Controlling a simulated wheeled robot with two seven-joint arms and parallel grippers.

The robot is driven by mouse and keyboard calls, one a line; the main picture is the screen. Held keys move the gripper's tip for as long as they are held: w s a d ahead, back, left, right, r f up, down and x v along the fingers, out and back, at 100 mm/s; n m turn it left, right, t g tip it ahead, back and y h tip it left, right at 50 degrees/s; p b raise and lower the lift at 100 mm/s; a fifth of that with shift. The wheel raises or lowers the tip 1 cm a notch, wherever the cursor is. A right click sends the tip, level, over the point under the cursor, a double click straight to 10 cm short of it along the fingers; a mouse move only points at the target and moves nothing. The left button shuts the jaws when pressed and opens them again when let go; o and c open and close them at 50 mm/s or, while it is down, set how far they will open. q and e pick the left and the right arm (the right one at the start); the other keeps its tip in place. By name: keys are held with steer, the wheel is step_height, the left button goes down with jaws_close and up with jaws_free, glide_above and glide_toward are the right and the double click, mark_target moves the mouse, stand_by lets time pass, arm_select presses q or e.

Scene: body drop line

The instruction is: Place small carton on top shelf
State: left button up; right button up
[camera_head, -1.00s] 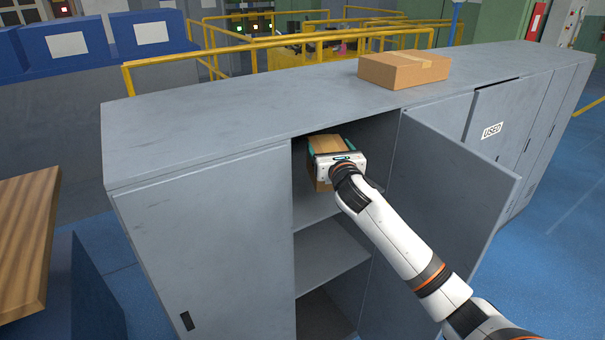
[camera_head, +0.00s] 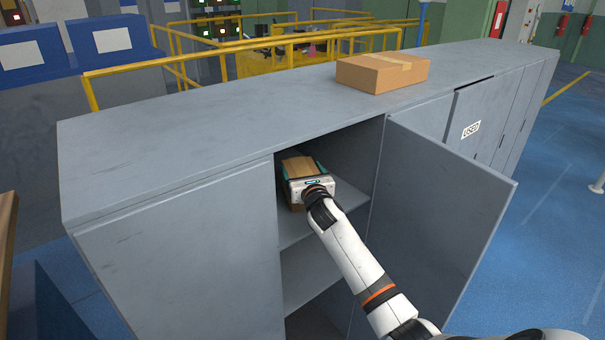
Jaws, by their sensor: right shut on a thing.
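The small carton (camera_head: 299,167) is a brown box with a lighter tape strip. It is inside the open cabinet bay, at the level of the top shelf (camera_head: 297,231). My right gripper (camera_head: 304,172) is shut on the carton, with its fingers along the carton's sides. The gripper and wrist hide the carton's near face and part of its base. I cannot tell whether the carton touches the shelf. My left gripper is not in view.
The cabinet door (camera_head: 436,218) stands open to the right of my arm. A larger carton (camera_head: 381,74) lies on the grey cabinet top (camera_head: 217,118). A lower shelf (camera_head: 308,278) is below. Yellow railings (camera_head: 240,52) stand behind the cabinet.

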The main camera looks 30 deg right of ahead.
steer(key=shift+f, duration=0.15)
steer(key=o, duration=1.2)
steer(key=shift+s, duration=0.1)
steer(key=v, duration=1.2)
steer(key=shift+b, duration=0.35)
